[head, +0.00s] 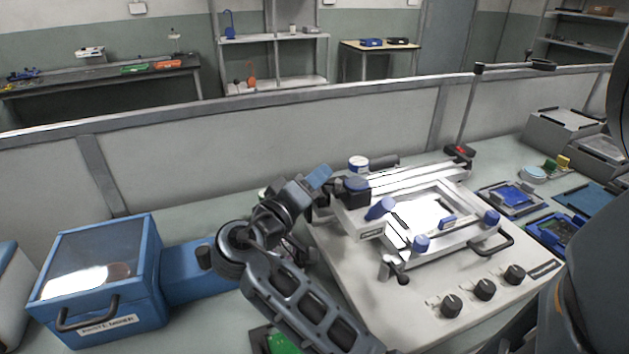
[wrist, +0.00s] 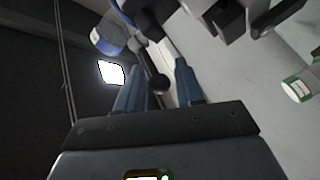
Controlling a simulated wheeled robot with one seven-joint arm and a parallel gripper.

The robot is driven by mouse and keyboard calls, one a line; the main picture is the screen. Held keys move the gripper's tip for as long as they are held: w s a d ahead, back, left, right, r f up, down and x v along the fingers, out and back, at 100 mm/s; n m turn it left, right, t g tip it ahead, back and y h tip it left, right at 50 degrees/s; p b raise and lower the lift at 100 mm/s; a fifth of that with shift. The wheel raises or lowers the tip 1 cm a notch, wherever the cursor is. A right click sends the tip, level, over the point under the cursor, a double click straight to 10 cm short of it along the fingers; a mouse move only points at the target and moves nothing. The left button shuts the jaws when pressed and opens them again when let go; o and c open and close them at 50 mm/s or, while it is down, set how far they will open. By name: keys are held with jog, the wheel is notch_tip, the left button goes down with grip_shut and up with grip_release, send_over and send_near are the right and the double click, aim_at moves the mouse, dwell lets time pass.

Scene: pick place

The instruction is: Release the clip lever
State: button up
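My gripper (head: 319,182) is at the left end of a white and grey clamping fixture (head: 375,226) in the head view. In the wrist view its two blue fingers stand apart, and my gripper (wrist: 160,64) is open. A dark round knob (wrist: 158,83) shows between the fingers, with gaps at its sides; I cannot tell whether it touches either finger. The knob seems to belong to a lever, but I cannot tell which part is the clip lever. The fixture carries several blue knobs, one being a blue knob (head: 380,208) at its left. My arm hides part of the fixture's left side.
A blue box (head: 100,285) with a clear lid stands left. Black dials (head: 485,289) and a black handle (head: 492,245) sit on the fixture's front side. Blue trays (head: 512,198) lie to the right. A low partition (head: 280,136) runs behind the bench.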

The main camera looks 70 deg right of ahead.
grip_shut()
jog(key=shift+s+a+n+t, duration=0.15)
jog(key=shift+a+n+t, duration=0.1)
jog(key=shift+n+t, duration=0.65)
jog(key=shift+s+a+n+t, duration=0.2)
jog(key=shift+n+t, duration=0.3)
jog(key=shift+t, duration=0.8)
jog(key=shift+s+a+n+t, duration=0.1)
jog(key=shift+a+n+t, duration=0.15)
jog(key=shift+n+t, duration=0.65)
jog(key=shift+o, duration=1.1)
grip_release()
jog(key=s+a+b, duration=0.1)
jog(key=a+b, duration=0.1)
jog(key=a, duration=0.5)
jog(key=shift+a, duration=0.35)
